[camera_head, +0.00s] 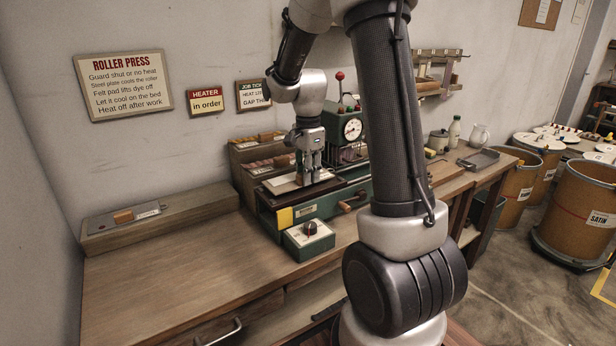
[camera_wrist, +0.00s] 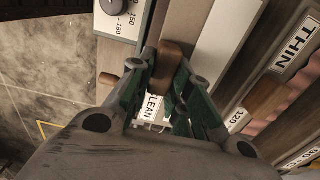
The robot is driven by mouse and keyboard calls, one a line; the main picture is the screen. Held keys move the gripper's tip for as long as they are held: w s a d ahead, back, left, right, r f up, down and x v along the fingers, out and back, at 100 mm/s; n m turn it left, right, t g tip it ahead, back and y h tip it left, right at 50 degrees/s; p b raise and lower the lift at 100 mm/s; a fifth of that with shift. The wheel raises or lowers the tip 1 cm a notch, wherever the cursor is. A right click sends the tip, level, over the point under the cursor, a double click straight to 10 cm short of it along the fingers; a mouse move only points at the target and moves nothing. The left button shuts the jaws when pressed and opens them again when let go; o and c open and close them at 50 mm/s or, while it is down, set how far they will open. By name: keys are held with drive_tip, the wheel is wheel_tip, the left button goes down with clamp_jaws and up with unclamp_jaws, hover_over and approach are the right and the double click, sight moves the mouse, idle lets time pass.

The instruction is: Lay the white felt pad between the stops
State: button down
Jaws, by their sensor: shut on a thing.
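My gripper (camera_head: 308,180) points down over the bed of the green roller press (camera_head: 268,222). In the wrist view its fingers (camera_wrist: 167,72) are shut on a brown wooden grip block (camera_wrist: 172,52). A pale flat piece (camera_head: 284,185) lies under and beside the gripper on the press; a white strip (camera_wrist: 226,48) shows right of the grip in the wrist view. I cannot tell whether either is the white felt pad, or whether it is joined to the grip. A label reading CLEAN (camera_wrist: 153,111) shows partly behind the fingers. The stops cannot be made out.
A dial control box (camera_head: 309,238) stands before the press; a gauge (camera_head: 353,129) rises behind it. Wooden racks (camera_head: 255,150) holding pieces with wooden grips stand at the back. A grey plate with a wooden grip (camera_head: 122,216) lies at left. The bench's left front (camera_head: 170,270) is clear.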

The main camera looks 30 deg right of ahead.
drive_tip(key=shift+f, duration=0.45)
drive_tip(key=shift+f, duration=0.1)
drive_tip(key=shift+f, duration=0.15)
drive_tip(key=c, duration=1.3)
unclamp_jaws()
